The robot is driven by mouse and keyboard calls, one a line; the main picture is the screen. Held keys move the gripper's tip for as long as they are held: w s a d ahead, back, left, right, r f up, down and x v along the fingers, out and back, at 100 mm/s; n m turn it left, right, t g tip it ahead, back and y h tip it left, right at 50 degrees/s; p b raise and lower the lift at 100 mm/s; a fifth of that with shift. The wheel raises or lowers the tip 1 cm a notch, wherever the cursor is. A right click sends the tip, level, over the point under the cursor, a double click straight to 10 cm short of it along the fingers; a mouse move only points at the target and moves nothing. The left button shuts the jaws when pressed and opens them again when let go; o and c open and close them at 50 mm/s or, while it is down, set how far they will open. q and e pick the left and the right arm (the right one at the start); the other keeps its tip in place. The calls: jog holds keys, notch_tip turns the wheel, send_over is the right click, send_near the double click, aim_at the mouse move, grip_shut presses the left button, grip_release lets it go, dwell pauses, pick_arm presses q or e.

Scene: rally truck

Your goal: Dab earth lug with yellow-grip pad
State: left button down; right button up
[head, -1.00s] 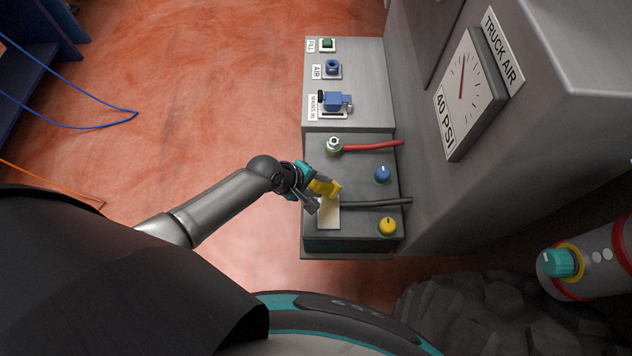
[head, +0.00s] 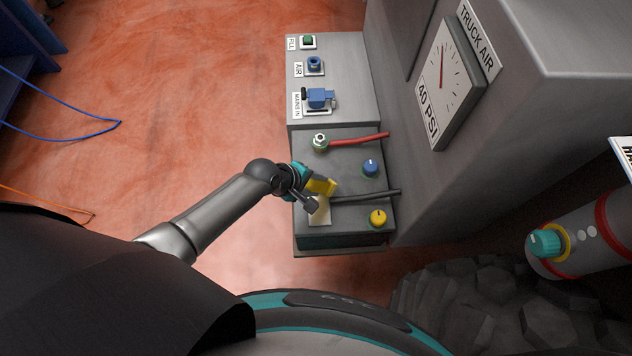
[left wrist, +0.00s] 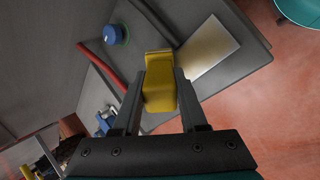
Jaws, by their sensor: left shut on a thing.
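My left gripper (head: 312,190) is shut on the yellow-grip pad (head: 323,186) above the near left part of the dark box top. In the left wrist view the pad (left wrist: 159,82) sits between the two fingers of my gripper (left wrist: 160,76). A cream plate (head: 320,212) shows beside and below the pad. A black cable (head: 370,195) runs from the truck side to near the pad. I cannot make out the earth lug at its end; pad and gripper cover that spot. I cannot tell whether the pad touches anything. My right gripper is not in view.
A red cable (head: 362,140) ends at a round metal terminal (head: 320,141). A blue knob (head: 370,168) and a yellow knob (head: 378,217) stand on the box. Blue fittings (head: 319,97) lie beyond. The grey truck body (head: 480,150) rises on the right. Open floor lies left.

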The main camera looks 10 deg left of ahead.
pick_arm(q)
jog(key=shift+f+b, duration=0.35)
jog(key=shift+f, duration=0.2)
jog(key=shift+r, duration=0.1)
jog(key=shift+s+d+r+p, duration=0.15)
jog(key=shift+s+p, duration=0.25)
jog(key=shift+p, duration=0.2)
jog(key=shift+w, duration=0.2)
jog(key=shift+w+a+b, duration=0.25)
jog(key=shift+w+b, duration=0.2)
jog(key=shift+w, duration=0.25)
jog(key=shift+s, duration=0.15)
jog(key=shift+s+d+f+p, duration=0.15)
jog(key=shift+s+p, duration=0.15)
jog(key=shift+s, duration=0.1)
jog(key=shift+s+d+f+p, duration=0.1)
jog(key=shift+s+p, duration=0.2)
jog(key=shift+s, duration=0.05)
